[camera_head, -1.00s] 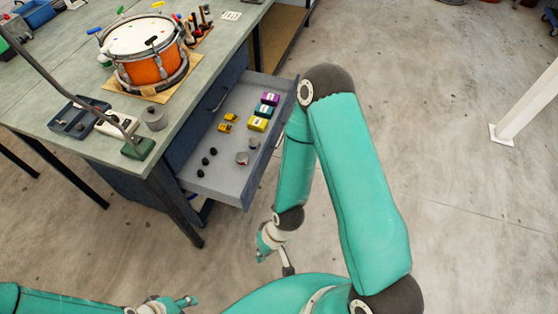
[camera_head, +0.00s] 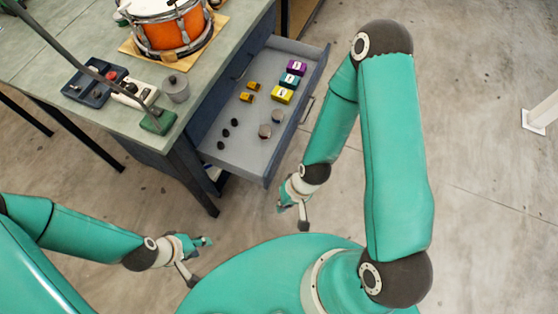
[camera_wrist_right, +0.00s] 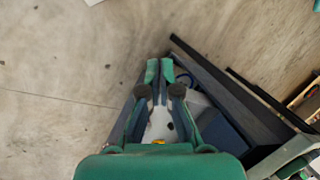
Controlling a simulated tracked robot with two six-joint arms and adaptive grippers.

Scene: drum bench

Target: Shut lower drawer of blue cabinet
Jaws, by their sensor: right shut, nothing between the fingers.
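The blue cabinet (camera_head: 222,92) sits under the green bench top. Its lower drawer (camera_head: 238,157) is pulled out, with the front panel (camera_head: 306,125) facing right and a bar handle (camera_head: 308,109) on it. My right gripper (camera_head: 283,206) is shut and empty. It is in front of the drawer's near end, apart from the panel.
The drawer holds purple, teal and yellow boxes (camera_head: 282,95), small yellow pieces, dark knobs and round tins. On the bench are an orange drum (camera_head: 172,34), a grey cup (camera_head: 175,88) and a green-based lamp stand.

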